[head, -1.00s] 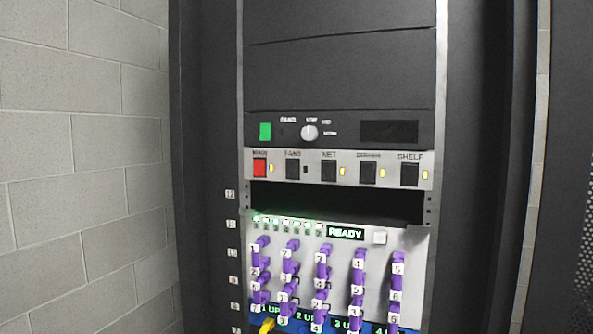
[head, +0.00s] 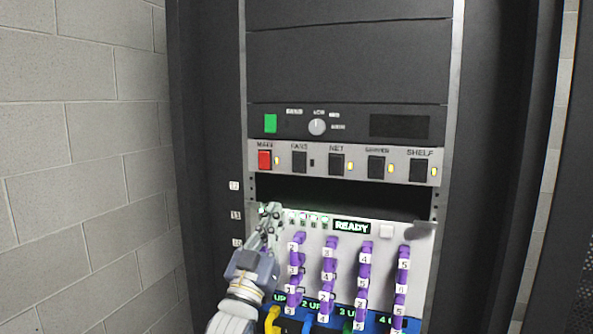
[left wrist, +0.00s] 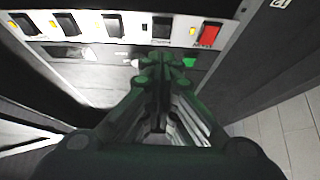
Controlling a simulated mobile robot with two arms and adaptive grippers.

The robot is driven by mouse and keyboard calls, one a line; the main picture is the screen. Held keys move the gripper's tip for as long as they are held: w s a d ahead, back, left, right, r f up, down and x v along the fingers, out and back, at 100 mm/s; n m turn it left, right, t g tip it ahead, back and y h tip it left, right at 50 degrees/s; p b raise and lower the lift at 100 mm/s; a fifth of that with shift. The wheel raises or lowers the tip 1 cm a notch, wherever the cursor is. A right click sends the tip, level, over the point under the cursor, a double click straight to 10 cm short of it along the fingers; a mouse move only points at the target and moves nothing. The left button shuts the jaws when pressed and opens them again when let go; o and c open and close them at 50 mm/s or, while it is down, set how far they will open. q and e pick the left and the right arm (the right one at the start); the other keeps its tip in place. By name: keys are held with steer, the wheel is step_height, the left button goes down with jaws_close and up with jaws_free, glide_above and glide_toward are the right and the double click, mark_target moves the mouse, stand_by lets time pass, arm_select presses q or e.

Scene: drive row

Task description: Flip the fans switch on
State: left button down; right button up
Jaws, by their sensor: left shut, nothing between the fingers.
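The fans switch (head: 299,161) is a black rocker labelled FANS on the light grey switch strip, second from the left. The small lamp (head: 312,162) beside it is dark, while the lamps by the other switches glow yellow. My left gripper (head: 268,214) is shut and empty, below the strip in front of the dark gap and the purple-plug panel, apart from the switch. In the left wrist view, which looks upside down, the shut fingers (left wrist: 158,66) point toward the fans switch (left wrist: 162,28), beside the red main switch (left wrist: 208,34). My right gripper is not seen.
Above the strip is a black panel with a green button (head: 270,123) and a round knob (head: 317,127). Below, purple plugs (head: 329,246) stick out from a panel showing READY. A small dark grey shape (head: 424,230) near its right edge is unclear.

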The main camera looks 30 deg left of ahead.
arm_select(q)
steer(key=shift+s+r, duration=0.3)
steer(key=shift+r, duration=0.55)
steer(key=p, duration=0.5)
glide_toward(299, 157)
step_height(299, 157, up, 3)
steer(key=shift+w+a+f+p, duration=0.15)
steer(key=shift+w+a+p, duration=0.1)
steer(key=shift+w+p, duration=0.5)
steer(key=shift+w+a+f+p, duration=0.1)
steer(key=shift+w+a+p, duration=0.2)
steer(key=shift+w, duration=0.8)
steer(key=shift+d, duration=0.1)
